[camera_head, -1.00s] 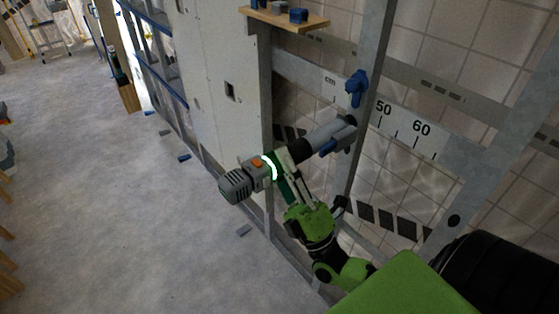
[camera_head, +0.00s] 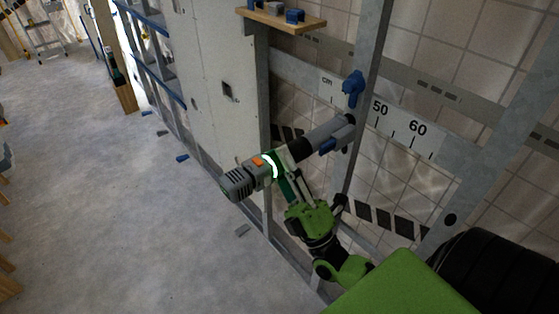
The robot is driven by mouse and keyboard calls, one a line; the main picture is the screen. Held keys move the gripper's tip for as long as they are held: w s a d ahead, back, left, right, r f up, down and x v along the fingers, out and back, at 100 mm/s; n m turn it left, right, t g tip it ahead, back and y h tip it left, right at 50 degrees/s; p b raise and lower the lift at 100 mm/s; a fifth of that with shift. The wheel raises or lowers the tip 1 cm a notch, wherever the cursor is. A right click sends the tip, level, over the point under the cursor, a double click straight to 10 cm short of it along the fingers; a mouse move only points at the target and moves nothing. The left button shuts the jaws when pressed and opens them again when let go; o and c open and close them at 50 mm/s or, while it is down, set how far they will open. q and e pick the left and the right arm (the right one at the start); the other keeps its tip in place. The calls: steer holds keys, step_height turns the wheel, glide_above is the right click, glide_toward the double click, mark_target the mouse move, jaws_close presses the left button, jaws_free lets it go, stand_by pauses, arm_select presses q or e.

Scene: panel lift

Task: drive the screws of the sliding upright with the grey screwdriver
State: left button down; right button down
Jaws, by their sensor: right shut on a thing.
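The grey screwdriver (camera_head: 318,138) has an orange button and a lit white ring. My right gripper (camera_head: 285,174) is shut on its middle. Its front end meets or overlaps the sliding upright (camera_head: 365,110), a grey metal post; I cannot tell whether it touches. The screws are not visible. My left gripper is not in view.
A scale (camera_head: 405,128) marked 50 and 60 runs right of the upright. A white panel (camera_head: 213,85) stands to the left. A wooden shelf (camera_head: 285,20) with blue and grey parts is above. The concrete floor (camera_head: 110,220) at left is mostly clear.

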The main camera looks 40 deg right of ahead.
mark_target(273, 178)
steer(key=shift+d+r, duration=0.25)
steer(key=shift+d, duration=0.45)
stand_by(1.9)
stand_by(0.6)
steer(key=shift+s+a+p, duration=0.15)
steer(key=shift+a+p, duration=0.5)
steer(key=shift+a, duration=1.6)
steer(key=shift+f, duration=0.1)
